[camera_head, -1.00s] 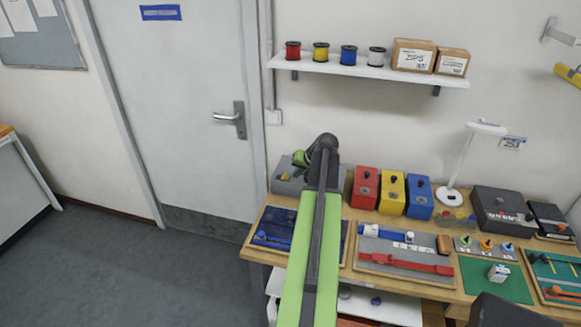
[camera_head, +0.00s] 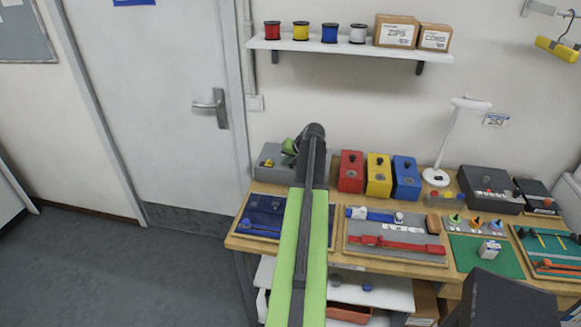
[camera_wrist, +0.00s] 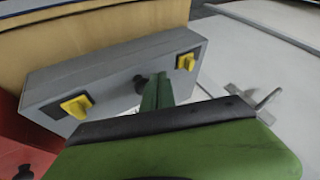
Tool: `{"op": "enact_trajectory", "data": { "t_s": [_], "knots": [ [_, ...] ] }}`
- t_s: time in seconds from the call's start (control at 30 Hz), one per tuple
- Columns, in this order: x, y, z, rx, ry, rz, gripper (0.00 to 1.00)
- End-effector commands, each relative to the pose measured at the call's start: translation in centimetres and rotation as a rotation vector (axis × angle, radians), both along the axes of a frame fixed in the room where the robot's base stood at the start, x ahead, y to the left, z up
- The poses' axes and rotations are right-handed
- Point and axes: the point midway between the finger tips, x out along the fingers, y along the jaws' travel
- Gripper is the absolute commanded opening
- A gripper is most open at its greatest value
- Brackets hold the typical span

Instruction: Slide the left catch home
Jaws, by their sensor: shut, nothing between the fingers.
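A grey box stands at the back left of the bench in the head view (camera_head: 270,157), and it fills the middle of the wrist view (camera_wrist: 120,78). Each sits beside a dark slot. My green gripper (camera_wrist: 157,92) is shut and empty, its tips close to a black knob (camera_wrist: 141,83) between the catches. Contact cannot be told.
Red (camera_head: 351,172), yellow (camera_head: 378,175) and blue (camera_head: 406,178) boxes stand right of the grey box. A blue tray (camera_head: 262,213) lies in front of it. A board with red and blue strips (camera_head: 396,251) lies right of my arm. A shelf (camera_head: 350,46) hangs above.

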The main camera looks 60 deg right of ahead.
Motion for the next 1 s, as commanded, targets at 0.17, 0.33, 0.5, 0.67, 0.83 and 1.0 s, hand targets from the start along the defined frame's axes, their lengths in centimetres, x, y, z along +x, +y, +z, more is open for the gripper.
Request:
{"op": "enact_trajectory", "data": {
  "t_s": [0.17,0.33,0.5,0.67,0.83,1.0],
  "knots": [
    [2.8,0.4,-0.9,0.000,-0.001,0.003,0.00],
    [4.3,0.9,-0.9,0.000,-0.001,0.001,0.00],
    [4.6,1.0,-0.9,-0.001,0.000,0.001,0.00],
    [4.6,1.0,-0.9,0.000,0.000,0.002,0.00],
    [5.4,1.3,-0.9,0.001,0.000,0.003,0.00],
    [7.2,1.9,-0.9,0.000,-0.001,0.003,0.00]
  ]
}}
